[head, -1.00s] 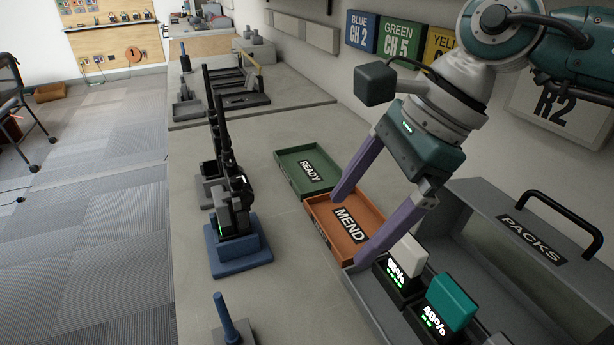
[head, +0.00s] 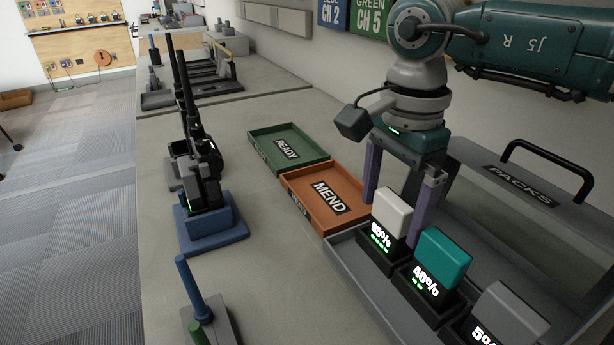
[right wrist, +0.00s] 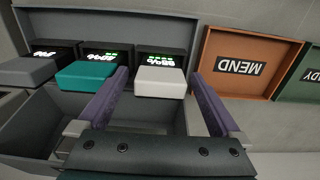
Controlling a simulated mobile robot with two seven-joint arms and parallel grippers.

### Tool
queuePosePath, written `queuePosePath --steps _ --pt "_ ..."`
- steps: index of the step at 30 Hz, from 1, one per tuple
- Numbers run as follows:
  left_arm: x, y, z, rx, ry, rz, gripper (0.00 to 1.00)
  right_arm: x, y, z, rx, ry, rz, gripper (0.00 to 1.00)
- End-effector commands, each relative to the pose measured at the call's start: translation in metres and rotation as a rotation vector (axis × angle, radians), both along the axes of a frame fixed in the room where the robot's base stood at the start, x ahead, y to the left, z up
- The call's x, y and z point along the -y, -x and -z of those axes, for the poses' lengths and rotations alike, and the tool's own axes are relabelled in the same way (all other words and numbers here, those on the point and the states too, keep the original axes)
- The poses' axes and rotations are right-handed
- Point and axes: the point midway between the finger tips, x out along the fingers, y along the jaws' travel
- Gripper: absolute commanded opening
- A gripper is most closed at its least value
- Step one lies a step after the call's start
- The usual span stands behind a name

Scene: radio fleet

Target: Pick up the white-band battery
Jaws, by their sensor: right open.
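My left gripper is not in view.
The packs case lid (head: 560,200) stands behind. The orange MEND tray (head: 300,198) and green READY tray (head: 262,152) lie to the left. Radios stand on a blue base (head: 212,238). The bench between is clear.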

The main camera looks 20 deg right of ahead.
Motion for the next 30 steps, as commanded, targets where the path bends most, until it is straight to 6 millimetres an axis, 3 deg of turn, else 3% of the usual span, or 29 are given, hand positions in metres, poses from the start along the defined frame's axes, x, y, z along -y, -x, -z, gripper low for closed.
queuePosePath --steps 1,8,30 --pt "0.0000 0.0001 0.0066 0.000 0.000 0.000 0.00 0.0000 -0.0003 0.0073 0.001 0.000 0.001 1.00" --pt "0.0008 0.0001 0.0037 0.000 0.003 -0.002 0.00 0.0001 -0.0005 0.0044 0.002 0.000 0.001 0.98" --pt "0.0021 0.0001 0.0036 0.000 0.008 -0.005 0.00 0.0000 -0.0004 0.0044 0.001 0.000 0.001 0.14"
